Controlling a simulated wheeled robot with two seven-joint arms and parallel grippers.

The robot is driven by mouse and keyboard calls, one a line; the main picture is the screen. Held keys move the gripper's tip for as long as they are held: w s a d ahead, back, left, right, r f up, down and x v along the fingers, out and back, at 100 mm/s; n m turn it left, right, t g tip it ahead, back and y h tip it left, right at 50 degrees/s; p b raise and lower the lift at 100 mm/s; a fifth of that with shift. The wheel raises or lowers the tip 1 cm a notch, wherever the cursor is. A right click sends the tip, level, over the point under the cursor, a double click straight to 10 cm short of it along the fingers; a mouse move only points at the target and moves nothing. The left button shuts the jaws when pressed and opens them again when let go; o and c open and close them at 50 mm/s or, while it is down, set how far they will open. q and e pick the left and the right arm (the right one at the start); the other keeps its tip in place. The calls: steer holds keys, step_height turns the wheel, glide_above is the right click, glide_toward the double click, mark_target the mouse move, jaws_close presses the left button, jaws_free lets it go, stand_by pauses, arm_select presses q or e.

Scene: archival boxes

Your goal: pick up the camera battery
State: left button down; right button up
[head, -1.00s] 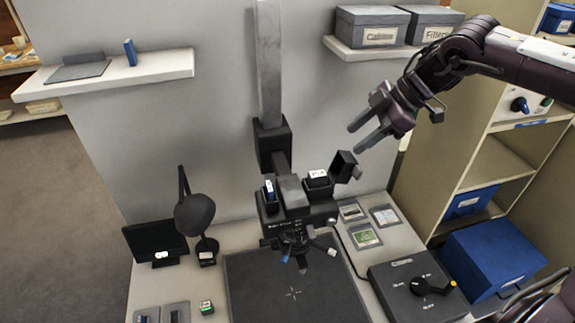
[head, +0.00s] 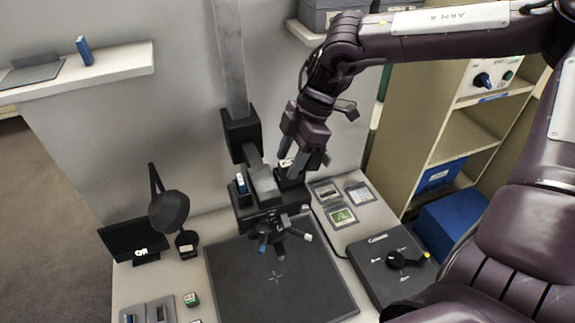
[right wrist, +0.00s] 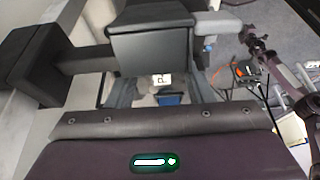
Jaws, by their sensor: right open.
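A small dark block with a white label (head: 287,162), which looks like the camera battery, sits in a slot at the top right of the black camera (head: 268,205) on the copy stand. My right gripper (head: 302,168) points down over this slot, open, and partly covers the block and the slot. In the right wrist view the white label (right wrist: 160,78) shows between the open fingers. I cannot tell whether the fingers touch the block. A blue-and-white item (head: 241,183) stands in a slot at the camera's left. My left gripper is not in view.
The stand's column (head: 229,60) rises close left of my right gripper. A lamp (head: 169,211) and small screen (head: 133,240) stand left. A dark baseboard (head: 325,295) lies below, with a control box (head: 388,262) right. A shelf (head: 130,62) holds a blue item (head: 84,50).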

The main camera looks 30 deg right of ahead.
steer(key=shift+a+f, duration=0.15)
steer(key=shift+f, duration=0.15)
steer(key=shift+c, duration=0.2)
jaws_close()
steer(key=shift+r, duration=0.15)
